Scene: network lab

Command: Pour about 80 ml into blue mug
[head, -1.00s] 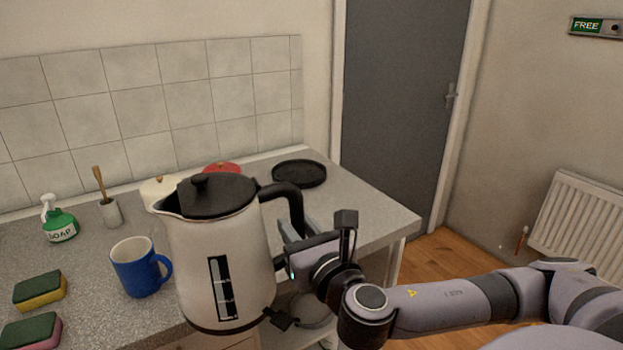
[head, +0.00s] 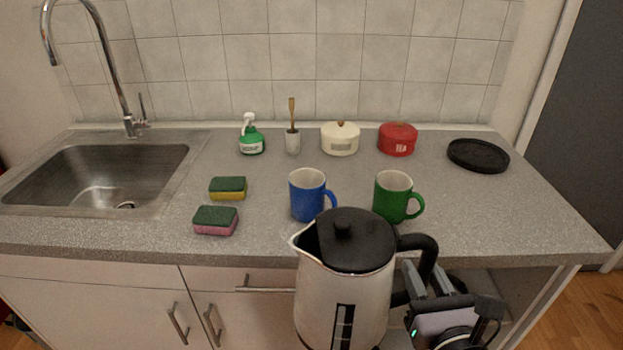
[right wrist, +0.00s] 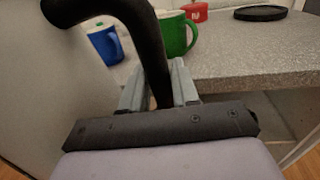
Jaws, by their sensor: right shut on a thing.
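The blue mug (head: 308,196) stands upright on the grey counter, its handle to the right. A white kettle (head: 343,290) with a black lid and black handle is held upright in front of the counter edge, its spout pointing left. My right gripper (head: 424,282) is shut on the kettle handle. In the right wrist view the fingers (right wrist: 160,88) close around the black handle (right wrist: 150,50), and the blue mug (right wrist: 104,42) shows beyond it. The kettle hides no more than the bottom edge of the blue mug in the head view. My left gripper is not in view.
A green mug (head: 394,196) stands right of the blue mug, close behind the kettle. Two sponges (head: 228,188) (head: 216,220) lie to the left. The sink (head: 95,175) is at left.

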